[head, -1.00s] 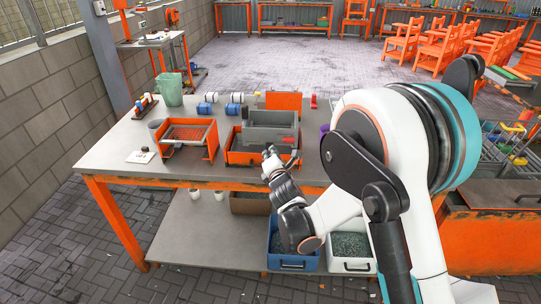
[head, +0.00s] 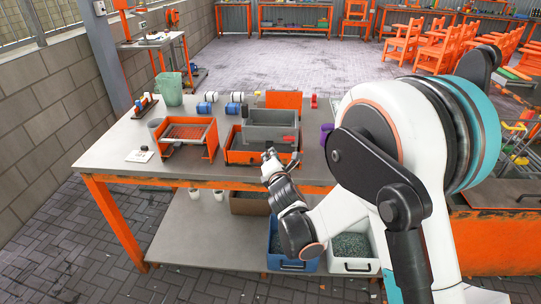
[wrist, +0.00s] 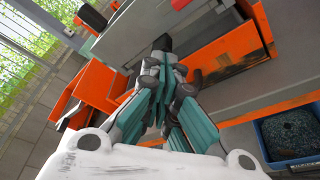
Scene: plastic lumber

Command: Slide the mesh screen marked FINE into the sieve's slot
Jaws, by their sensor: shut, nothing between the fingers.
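No FINE marking is readable in either view, so I cannot tell which piece is the FINE screen. An orange frame with a mesh-like top (head: 188,131) stands on the left of the workbench. To its right is an orange box (head: 236,156) with a grey bin-like body (head: 270,117) on it; I cannot tell for certain which is the sieve, and no slot is clear. My gripper (head: 268,153) is at the near side of the orange box, shut and empty. In the wrist view its fingers (wrist: 162,46) are together in front of the grey body (wrist: 135,30) and the orange box (wrist: 232,48).
A blue crate (head: 292,264) and white crate (head: 352,265) sit on the lower shelf.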

